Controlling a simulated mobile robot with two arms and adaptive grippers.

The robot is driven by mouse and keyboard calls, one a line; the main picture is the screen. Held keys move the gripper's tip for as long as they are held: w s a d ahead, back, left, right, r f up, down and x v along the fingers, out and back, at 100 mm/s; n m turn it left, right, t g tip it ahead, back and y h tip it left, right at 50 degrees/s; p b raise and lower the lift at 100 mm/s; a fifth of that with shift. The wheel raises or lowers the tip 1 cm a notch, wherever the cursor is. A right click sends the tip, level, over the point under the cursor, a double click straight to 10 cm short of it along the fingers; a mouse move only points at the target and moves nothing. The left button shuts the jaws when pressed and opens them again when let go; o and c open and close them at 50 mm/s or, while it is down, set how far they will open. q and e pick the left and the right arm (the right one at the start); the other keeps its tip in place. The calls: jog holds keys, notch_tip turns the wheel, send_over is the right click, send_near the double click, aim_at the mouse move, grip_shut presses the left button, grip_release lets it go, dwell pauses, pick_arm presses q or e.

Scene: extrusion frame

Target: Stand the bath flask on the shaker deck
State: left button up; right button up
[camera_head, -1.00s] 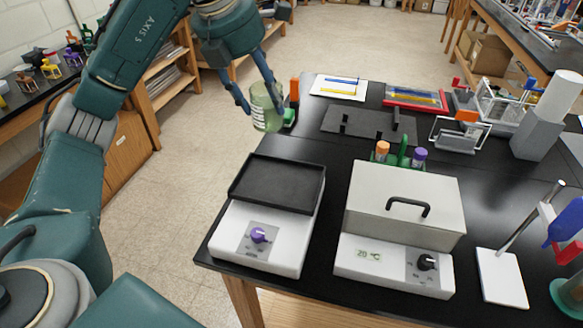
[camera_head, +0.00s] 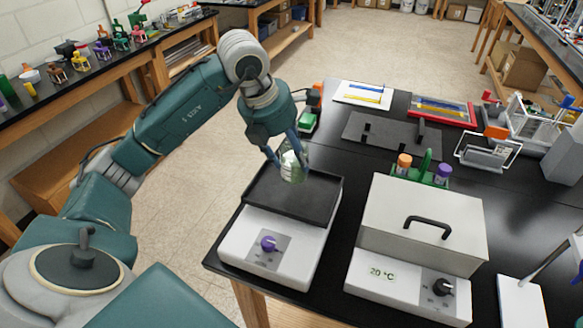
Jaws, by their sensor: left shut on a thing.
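The bath flask (camera_head: 292,168) is a clear, greenish vessel with a pale label. My left gripper (camera_head: 288,153) is shut on it from above and holds it upright over the far part of the shaker deck. The shaker deck (camera_head: 282,202) is a black, rimmed tray on a white base with a purple knob (camera_head: 268,243). I cannot tell whether the flask's bottom touches the deck. My right gripper is not in view.
A water bath (camera_head: 423,222) with a closed grey lid and a 20 °C display stands right of the shaker. A green rack (camera_head: 422,174) with capped tubes is behind it. A green and orange object (camera_head: 309,117) stands behind the flask.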

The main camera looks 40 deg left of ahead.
aim_at(292, 170)
pick_arm(q)
jog(key=shift+f, duration=0.55)
notch_tip(292, 170, down, 3)
jog(key=shift+f+p, duration=0.1)
jog(key=shift+p, duration=0.25)
jog(key=shift+f, duration=0.25)
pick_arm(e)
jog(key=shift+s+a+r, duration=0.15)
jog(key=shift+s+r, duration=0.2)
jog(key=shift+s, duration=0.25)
pick_arm(q)
jog(key=shift+f, duration=0.1)
jog(key=o, duration=1.2)
jog(key=shift+o, duration=0.2)
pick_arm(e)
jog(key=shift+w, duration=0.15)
